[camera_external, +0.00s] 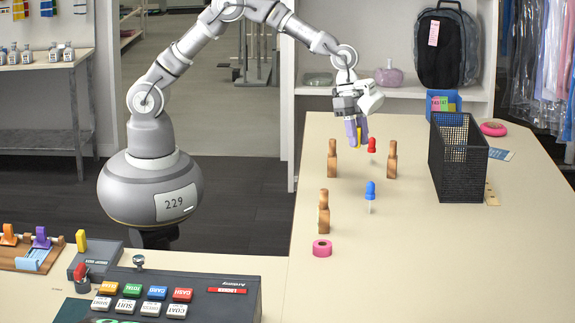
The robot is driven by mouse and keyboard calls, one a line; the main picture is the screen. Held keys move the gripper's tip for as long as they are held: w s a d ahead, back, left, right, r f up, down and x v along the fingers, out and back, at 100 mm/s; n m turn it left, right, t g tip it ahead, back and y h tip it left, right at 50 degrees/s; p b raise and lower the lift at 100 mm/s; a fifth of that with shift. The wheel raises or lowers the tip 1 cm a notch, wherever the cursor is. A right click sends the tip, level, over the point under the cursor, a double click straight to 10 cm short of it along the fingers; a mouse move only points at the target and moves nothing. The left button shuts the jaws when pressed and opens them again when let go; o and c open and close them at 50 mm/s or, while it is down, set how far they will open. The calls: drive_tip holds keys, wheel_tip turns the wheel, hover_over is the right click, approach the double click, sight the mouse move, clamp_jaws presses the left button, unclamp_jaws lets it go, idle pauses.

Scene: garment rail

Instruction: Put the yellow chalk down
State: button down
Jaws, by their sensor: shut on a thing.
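My gripper (357,138) points down over the far part of the long table (430,270). Its purple fingers are shut on the yellow chalk (359,136), of which a small yellow part shows between them. The rest of the chalk is hidden by the fingers. I cannot tell whether its lower end touches the table.
A red-topped item (372,146) stands close right of my gripper. Wooden pieces stand left (332,158), right (392,160) and nearer (323,212). A blue-topped item (370,192) and pink tape roll (322,248) are nearer. A black mesh basket (458,160) stands right. The near table is clear.

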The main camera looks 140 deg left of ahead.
drive_tip(key=s+f+n, duration=0.1)
drive_tip(key=s+n, duration=0.1)
drive_tip(key=s, duration=1.4)
drive_tip(key=f, duration=1)
drive_tip(key=shift+w, duration=0.25)
drive_tip(key=w+a, duration=0.3)
drive_tip(key=w+a+f, duration=0.1)
drive_tip(key=w+a, duration=0.2)
drive_tip(key=w, duration=0.1)
drive_tip(key=w+a+b, duration=0.1)
drive_tip(key=w+a, duration=0.2)
drive_tip(key=w, duration=0.1)
drive_tip(key=shift+a+f, duration=0.25)
drive_tip(key=shift+a, duration=0.1)
drive_tip(key=shift+w+a+f, duration=0.1)
drive_tip(key=shift+w+f, duration=0.1)
drive_tip(key=shift+f, duration=0.05)
drive_tip(key=shift+f+b, duration=0.6)
drive_tip(key=shift+f, duration=0.9)
drive_tip(key=shift+f, duration=0.1)
drive_tip(key=c, duration=0.9)
unclamp_jaws()
drive_tip(key=shift+c, duration=0.2)
